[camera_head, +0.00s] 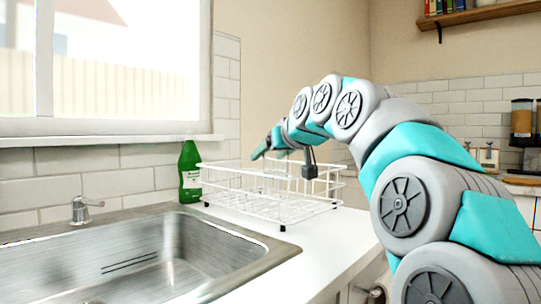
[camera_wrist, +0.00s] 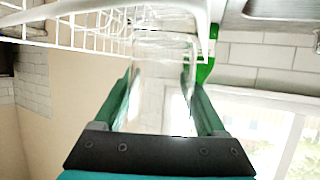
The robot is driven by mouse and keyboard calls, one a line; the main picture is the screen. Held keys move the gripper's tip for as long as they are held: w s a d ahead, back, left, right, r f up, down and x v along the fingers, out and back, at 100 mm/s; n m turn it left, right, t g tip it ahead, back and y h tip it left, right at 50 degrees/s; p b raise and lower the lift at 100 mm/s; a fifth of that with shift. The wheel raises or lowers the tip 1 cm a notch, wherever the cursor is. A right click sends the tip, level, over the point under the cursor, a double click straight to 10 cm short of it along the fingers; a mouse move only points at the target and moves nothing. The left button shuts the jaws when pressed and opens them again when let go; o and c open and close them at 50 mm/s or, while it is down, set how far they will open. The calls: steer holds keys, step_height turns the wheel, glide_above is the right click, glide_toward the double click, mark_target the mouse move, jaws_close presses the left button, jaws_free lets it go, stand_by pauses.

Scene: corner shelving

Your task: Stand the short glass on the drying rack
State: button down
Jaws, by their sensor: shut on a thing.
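The white wire drying rack (camera_head: 282,219) stands on the counter to the right of the sink. My gripper (camera_head: 262,149) is above the rack, towards its back side. In the wrist view, my gripper's two green fingers (camera_wrist: 160,90) are on either side of a clear short glass (camera_wrist: 163,72), shut on it. The glass's far end is close to the white wires of the rack (camera_wrist: 95,22). I cannot tell whether the glass touches the rack. In the head view the glass is faint against the wires and wall.
A green bottle (camera_head: 189,173) stands just left of the rack, close to its wires. The steel sink (camera_head: 150,262) with its tap (camera_head: 82,210) is at the left. A window is behind the sink. The white counter (camera_head: 325,240) in front of the rack is clear.

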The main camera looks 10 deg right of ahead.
steer(key=shift+f+b, duration=0.3)
steer(key=shift+f, duration=0.1)
steer(key=shift+f, duration=0.2)
jaws_free()
steer(key=shift+r+p, duration=0.45)
steer(key=shift+r, duration=0.35)
steer(key=b+v, duration=0.1)
steer(key=v, duration=1)
steer(key=shift+s+d, duration=0.15)
steer(key=shift+s, duration=0.3)
